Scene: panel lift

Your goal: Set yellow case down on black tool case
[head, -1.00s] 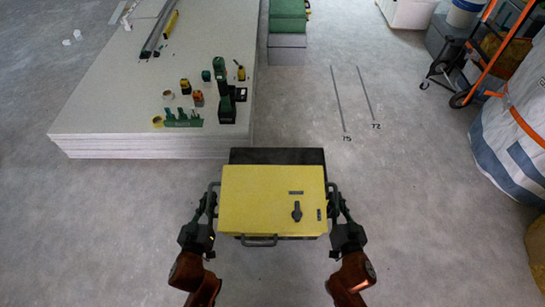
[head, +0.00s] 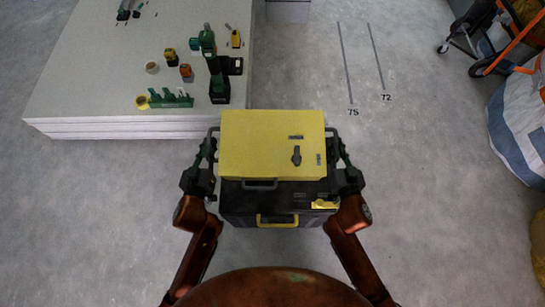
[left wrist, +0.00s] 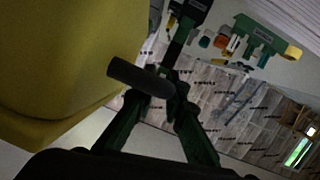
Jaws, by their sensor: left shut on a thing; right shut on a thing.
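The yellow case (head: 262,145) is in the middle of the head view, with a dark latch on top and a dark front handle. My left gripper (head: 210,149) is shut on its left side handle and my right gripper (head: 339,151) on its right one. The black tool case (head: 240,201), with a yellow front handle, is below it. Its front part shows; the yellow case hides the rest. I cannot tell whether the two touch. In the left wrist view, the yellow case (left wrist: 65,60) fills the left, and my left gripper (left wrist: 165,90) is at its dark handle bar.
A stack of pale panels (head: 120,125) stands at the upper left, with a green drill (head: 212,65), tapes and other small tools on it. A white and blue bag (head: 518,125) and an orange hand truck (head: 510,55) are at the right. The floor right of the cases is clear.

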